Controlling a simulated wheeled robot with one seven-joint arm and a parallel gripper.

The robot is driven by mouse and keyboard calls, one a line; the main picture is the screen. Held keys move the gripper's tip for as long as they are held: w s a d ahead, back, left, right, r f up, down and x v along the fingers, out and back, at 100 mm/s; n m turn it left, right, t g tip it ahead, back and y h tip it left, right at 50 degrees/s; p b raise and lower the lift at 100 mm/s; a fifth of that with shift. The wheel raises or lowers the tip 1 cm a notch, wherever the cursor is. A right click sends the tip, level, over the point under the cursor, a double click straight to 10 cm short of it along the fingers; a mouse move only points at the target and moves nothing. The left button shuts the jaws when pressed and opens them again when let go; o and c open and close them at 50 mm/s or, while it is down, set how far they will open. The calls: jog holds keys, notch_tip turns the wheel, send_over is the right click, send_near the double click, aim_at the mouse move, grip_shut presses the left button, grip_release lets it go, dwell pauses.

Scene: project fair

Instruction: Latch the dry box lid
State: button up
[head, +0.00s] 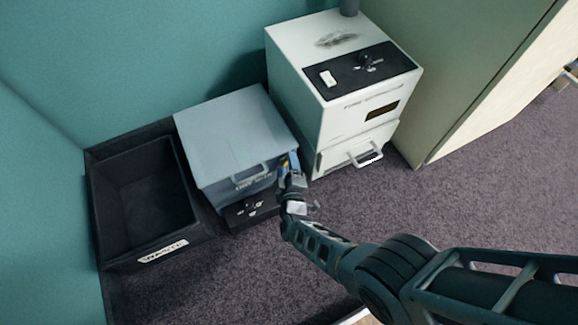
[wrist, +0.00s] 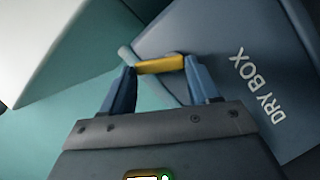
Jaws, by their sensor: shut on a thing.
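The dry box (head: 228,185) is a blue-grey box with a paler, flat lid (head: 230,125) that looks down on it. A light handle (head: 250,175) sits at its front. My gripper (head: 287,163) is at the box's right front corner. In the wrist view my gripper (wrist: 160,72) has its two blue fingers at either end of a yellow latch piece (wrist: 160,64), shut on it. The dry box (wrist: 215,60) with its white DRY BOX lettering fills the right of that view. In the head view my gripper hides most of the latch.
A black waste bin (head: 172,243) stands left of the box. A white machine (head: 292,78) with a black top panel and a handled front stands close on the right. A black unit with knobs (head: 245,212) is below the box's front. Carpet (head: 440,190) is free at the right.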

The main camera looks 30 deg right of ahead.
jog(key=n+b, duration=0.1)
jog(key=n+h+b, duration=0.1)
jog(key=n, duration=0.1)
jog(key=shift+a+f+t, duration=0.35)
jog(key=shift+t, duration=0.05)
jog(key=shift+a+n+t+h+b, duration=0.25)
jog(key=shift+n+t+h+b, duration=0.2)
jog(key=shift+n+b, duration=0.75)
jog(key=o, duration=1.1)
jog(key=shift+c, duration=0.2)
jog(key=p+v, duration=0.2)
jog(key=v, duration=0.5)
jog(key=shift+s+p, duration=0.3)
jog(key=shift+s, duration=0.05)
